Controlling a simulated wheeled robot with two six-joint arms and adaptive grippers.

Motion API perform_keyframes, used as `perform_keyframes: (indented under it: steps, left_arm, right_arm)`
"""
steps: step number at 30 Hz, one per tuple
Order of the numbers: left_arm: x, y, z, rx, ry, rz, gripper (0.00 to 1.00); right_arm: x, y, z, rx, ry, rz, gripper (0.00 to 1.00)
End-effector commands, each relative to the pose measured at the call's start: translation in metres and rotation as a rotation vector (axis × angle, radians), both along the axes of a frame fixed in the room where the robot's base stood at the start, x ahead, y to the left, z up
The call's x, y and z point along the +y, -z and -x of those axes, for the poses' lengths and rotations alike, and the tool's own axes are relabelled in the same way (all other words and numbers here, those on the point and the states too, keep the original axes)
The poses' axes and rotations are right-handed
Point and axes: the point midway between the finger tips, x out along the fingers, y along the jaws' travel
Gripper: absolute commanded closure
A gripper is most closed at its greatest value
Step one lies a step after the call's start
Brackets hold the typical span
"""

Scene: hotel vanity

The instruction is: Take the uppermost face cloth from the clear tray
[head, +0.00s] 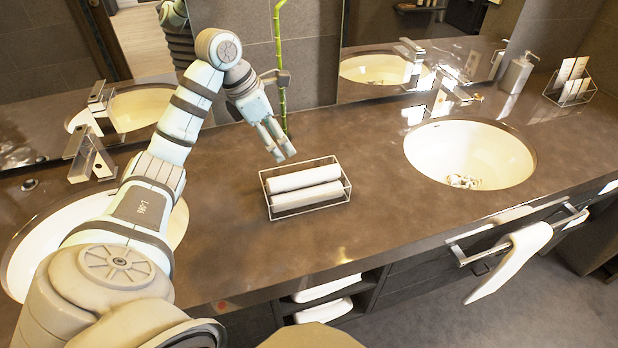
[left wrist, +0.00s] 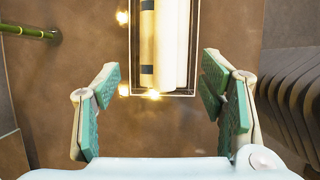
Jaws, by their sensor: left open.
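The clear tray (head: 270,207), a box with thin pale edges, stands on the dark vanity counter between the two basins. White rolled face cloths lie in it, a rear one (head: 304,178) and a front one (head: 307,196). I cannot tell which is higher. My left gripper (head: 284,157) is open and empty, just above and behind the tray's back edge. In the left wrist view, the open fingers (left wrist: 159,78) straddle the line of the tray, whose end rim (left wrist: 165,95) lies ahead with white cloth (left wrist: 174,45) inside. My right gripper is not in view.
A green bamboo stalk (head: 282,60) stands behind the gripper near the mirror. A right basin (head: 470,150) and a left basin (head: 30,255) flank the tray. A soap dispenser (head: 517,73) stands far right. The counter right of the tray is clear.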

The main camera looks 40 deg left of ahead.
Motion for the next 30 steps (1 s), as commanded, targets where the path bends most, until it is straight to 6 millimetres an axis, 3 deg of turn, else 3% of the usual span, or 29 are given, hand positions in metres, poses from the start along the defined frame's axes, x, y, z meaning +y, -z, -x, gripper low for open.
perform_keyframes:
  steps: [3,7,16,24,26,30]
  left_arm:
    - [-0.016,0.033,-0.016,0.003,0.019,0.010,0.36]
    - [-0.024,0.058,-0.026,0.000,0.023,0.008,0.36]
    - [-0.033,0.105,-0.036,0.000,0.020,0.009,0.36]
    - [-0.034,0.116,-0.041,-0.005,0.019,0.006,0.36]
    - [-0.034,0.116,-0.040,-0.005,0.019,0.006,0.42]
    - [-0.034,0.116,-0.040,-0.005,0.018,0.006,0.65]
  right_arm:
    - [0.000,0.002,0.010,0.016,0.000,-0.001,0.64]
    - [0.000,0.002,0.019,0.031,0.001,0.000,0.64]
    - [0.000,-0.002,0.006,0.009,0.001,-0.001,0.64]
    - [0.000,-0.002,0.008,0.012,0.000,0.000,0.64]
    - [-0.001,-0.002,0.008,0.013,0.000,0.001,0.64]
    - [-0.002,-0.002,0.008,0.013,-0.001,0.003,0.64]
